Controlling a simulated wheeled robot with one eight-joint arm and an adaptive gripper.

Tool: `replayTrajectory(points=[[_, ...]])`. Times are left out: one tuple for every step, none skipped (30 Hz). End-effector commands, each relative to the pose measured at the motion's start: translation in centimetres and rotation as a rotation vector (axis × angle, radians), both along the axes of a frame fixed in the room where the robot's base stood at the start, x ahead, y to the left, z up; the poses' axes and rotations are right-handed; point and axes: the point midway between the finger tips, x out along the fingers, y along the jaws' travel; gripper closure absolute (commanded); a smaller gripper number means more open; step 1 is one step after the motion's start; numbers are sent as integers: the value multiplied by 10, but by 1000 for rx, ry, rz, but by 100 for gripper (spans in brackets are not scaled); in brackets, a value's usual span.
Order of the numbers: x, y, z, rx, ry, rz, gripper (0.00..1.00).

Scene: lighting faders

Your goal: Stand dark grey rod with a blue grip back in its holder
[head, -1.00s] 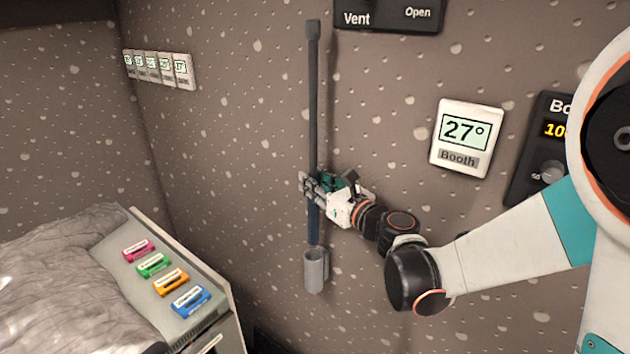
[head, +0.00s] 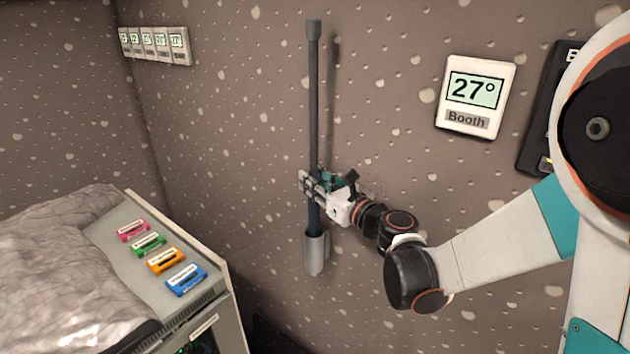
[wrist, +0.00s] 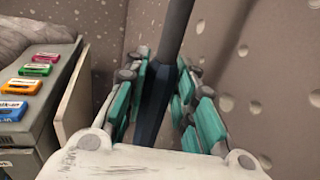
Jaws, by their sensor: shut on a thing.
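The dark grey rod (head: 314,90) stands upright close to the wall in the head view, and its blue grip (head: 313,218) is at the lower end. My gripper (head: 315,184) is shut around the rod at the grip. The grey cup-shaped holder (head: 315,255) is on the wall just below. The lower end of the blue grip meets the holder's mouth and appears to be inside it; how deep is hidden. In the wrist view the blue grip (wrist: 154,112) runs between the teal finger pads (wrist: 158,95). The holder is not visible there.
A grey cabinet (head: 215,265) with several coloured labelled tabs and a crumpled grey cover (head: 60,265) stands at left. A booth thermostat (head: 475,97) and a dark panel (head: 545,120) are on the wall at right. Wall around the rod is clear.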

Motion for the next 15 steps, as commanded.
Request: replayTrajectory(points=[[0,0,-7,0,0,0,100],[0,0,-9,0,0,0,100],[0,0,-12,0,0,0,100],[0,0,-14,0,0,0,100],[0,0,-16,0,0,0,100],[0,0,-19,0,0,0,100],[0,0,-21,0,0,0,100],[0,0,-23,0,0,0,100],[0,0,-26,0,0,0,100],[0,0,-28,0,0,0,100],[0,0,-30,0,0,0,100],[0,0,-33,0,0,0,100],[0,0,-35,0,0,0,100],[0,0,-37,0,0,0,100],[0,0,-39,0,0,0,100]])
